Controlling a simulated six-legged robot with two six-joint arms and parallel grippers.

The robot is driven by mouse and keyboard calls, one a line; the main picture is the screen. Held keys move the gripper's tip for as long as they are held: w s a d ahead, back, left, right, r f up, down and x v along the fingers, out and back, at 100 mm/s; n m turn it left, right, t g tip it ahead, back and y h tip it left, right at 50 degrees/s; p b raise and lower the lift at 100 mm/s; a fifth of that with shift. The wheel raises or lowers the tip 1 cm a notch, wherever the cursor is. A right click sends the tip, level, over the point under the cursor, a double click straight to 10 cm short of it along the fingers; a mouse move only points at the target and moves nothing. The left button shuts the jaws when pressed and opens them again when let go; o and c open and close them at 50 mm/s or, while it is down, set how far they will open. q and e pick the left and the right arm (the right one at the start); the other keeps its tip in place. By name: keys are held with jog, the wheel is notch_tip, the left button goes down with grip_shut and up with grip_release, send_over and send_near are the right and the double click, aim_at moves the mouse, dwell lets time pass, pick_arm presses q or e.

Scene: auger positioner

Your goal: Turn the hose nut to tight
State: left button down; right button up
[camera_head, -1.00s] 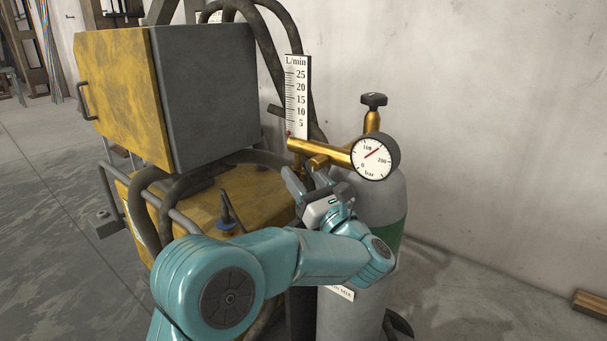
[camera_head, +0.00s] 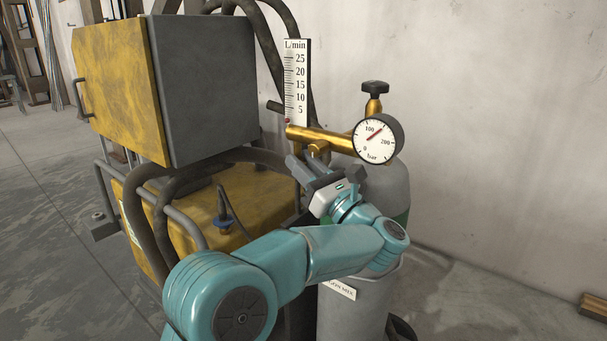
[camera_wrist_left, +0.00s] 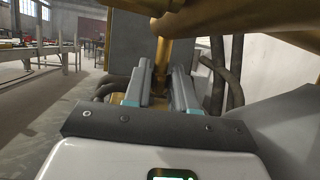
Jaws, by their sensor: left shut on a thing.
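The brass regulator (camera_head: 330,138) with a round white pressure gauge (camera_head: 376,139) sits at the top of the grey gas cylinder (camera_head: 352,300). A short brass piece, seemingly the hose nut (camera_wrist_left: 162,58), hangs below the brass body (camera_wrist_left: 228,17) between my left fingers in the left wrist view. My left gripper (camera_head: 301,163) reaches up to the regulator's underside from below. It also shows in the left wrist view (camera_wrist_left: 160,84), with its fingers either side of the brass piece, shut on it. In the head view the fingers hide most of the nut. My right gripper is not in view.
A flow scale (camera_head: 297,83) marked L/min stands behind the regulator. A black-topped valve knob (camera_head: 375,88) rises above the gauge. A yellow and grey cabinet (camera_head: 205,90) and thick dark hoses (camera_head: 140,215) crowd the left. Wall and open floor lie to the right.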

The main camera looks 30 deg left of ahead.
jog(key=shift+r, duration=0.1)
pick_arm(q)
jog(key=c, duration=0.9)
grip_release()
jog(key=shift+d, duration=0.1)
jog(key=b+v, duration=1)
jog(key=v, duration=0.6)
jog(key=shift+s+d, duration=0.1)
jog(key=shift+s, duration=0.05)
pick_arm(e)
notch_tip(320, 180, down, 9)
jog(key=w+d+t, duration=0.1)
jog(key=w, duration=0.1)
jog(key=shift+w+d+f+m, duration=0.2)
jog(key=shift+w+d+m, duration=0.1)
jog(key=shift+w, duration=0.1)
